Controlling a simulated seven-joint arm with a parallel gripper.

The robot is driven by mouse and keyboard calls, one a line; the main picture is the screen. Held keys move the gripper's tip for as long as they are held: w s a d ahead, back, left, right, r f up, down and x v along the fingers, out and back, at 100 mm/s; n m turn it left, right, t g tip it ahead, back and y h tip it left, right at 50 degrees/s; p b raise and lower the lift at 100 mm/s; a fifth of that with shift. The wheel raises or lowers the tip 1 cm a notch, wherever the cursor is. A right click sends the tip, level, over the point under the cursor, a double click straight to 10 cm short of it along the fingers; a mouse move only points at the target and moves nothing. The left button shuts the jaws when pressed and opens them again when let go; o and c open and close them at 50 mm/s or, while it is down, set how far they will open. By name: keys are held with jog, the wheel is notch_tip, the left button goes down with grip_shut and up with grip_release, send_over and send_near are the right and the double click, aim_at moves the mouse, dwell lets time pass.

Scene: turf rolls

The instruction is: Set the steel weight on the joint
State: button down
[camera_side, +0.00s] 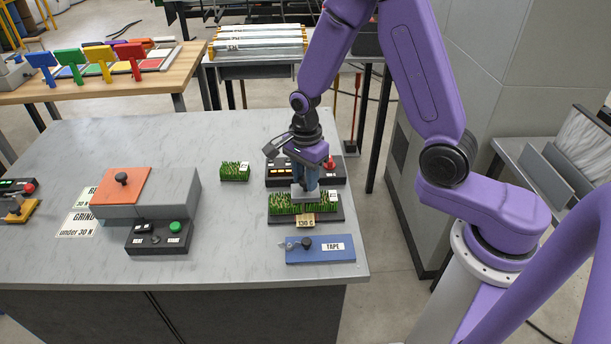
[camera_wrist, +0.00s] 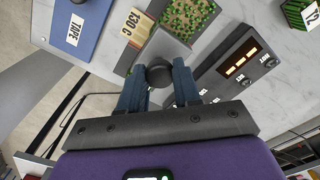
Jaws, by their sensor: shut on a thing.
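My gripper (camera_side: 305,184) points down over the turf tray and is shut on the steel weight (camera_side: 300,195), a pale grey block. In the wrist view the fingers (camera_wrist: 158,88) close around its dark round knob (camera_wrist: 158,75). The weight is at the upper middle of the green turf (camera_side: 285,209), which lies in a dark tray with a "130 C" tag (camera_side: 305,221) at its front. The turf also shows in the wrist view (camera_wrist: 188,17). The weight and fingers hide the joint. I cannot tell whether the weight touches the turf.
A black control box (camera_side: 332,177) with lit displays stands just behind the tray. A blue "TAPE" plate (camera_side: 335,250) lies in front. A small turf piece (camera_side: 235,172) sits to the left. Farther left is a grey block (camera_side: 181,191) with an orange plate (camera_side: 121,186); the table between is clear.

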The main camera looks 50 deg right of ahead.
aim_at(305, 179)
jog(key=shift+f, duration=0.1)
jog(key=c, duration=0.8)
grip_release()
jog(key=shift+f, duration=0.1)
notch_tip(305, 179, up, 12)
jog(key=shift+s+d+r+n, duration=0.1)
jog(key=shift+s+r+n, duration=0.25)
jog(key=shift+s+n, duration=4.25)
jog(key=shift+s+d+r+n, duration=0.1)
jog(key=shift+s+r+n, duration=0.25)
jog(key=shift+s+n, duration=4.3)
jog(key=shift+s+r+n, duration=0.35)
jog(key=shift+s+n, duration=2.75)
jog(key=shift+n, duration=2.95)
